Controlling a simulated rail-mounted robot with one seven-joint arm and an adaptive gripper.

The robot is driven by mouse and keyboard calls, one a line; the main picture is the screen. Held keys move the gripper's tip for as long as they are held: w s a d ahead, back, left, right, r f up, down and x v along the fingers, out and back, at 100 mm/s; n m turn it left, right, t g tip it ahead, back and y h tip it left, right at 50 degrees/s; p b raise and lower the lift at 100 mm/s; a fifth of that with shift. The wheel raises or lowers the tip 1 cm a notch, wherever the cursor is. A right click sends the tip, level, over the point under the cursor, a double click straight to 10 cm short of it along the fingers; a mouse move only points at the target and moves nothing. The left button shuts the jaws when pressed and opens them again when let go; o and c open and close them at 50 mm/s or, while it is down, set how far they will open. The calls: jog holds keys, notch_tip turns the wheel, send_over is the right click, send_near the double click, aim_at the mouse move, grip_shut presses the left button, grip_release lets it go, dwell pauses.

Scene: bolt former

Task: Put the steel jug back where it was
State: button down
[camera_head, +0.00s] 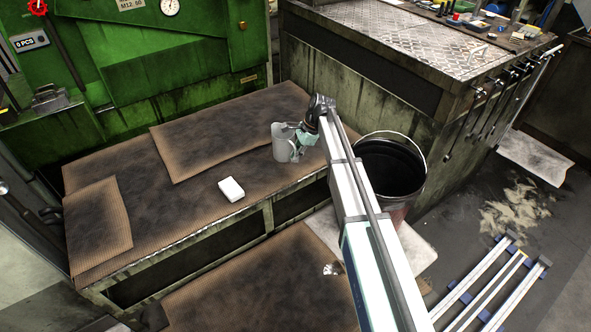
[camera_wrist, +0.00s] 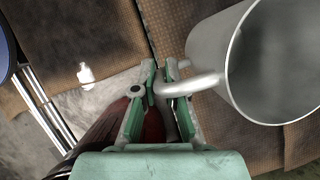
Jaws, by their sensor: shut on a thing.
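The steel jug (camera_head: 282,142) is a plain grey cylinder with a handle. In the head view it is upright at the right part of the low platform (camera_head: 254,226), but I cannot tell whether it rests on the mat or hangs just above. My gripper (camera_head: 301,134) is at its right side, shut on its handle. In the wrist view the jug (camera_wrist: 262,62) fills the upper right with its open mouth showing, and the green fingers of my gripper (camera_wrist: 157,88) close around the handle (camera_wrist: 188,85).
A white block (camera_head: 231,189) lies on the platform left of the jug. A dark bucket (camera_head: 391,168) stands on the floor behind my arm. The green machine (camera_head: 150,60) bounds the back, and a workbench (camera_head: 420,50) stands at the right. Brown mats (camera_head: 97,215) cover parts of the platform.

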jog(key=shift+f, duration=3.65)
jog(key=c, duration=1.2)
grip_release()
jog(key=shift+f, duration=0.15)
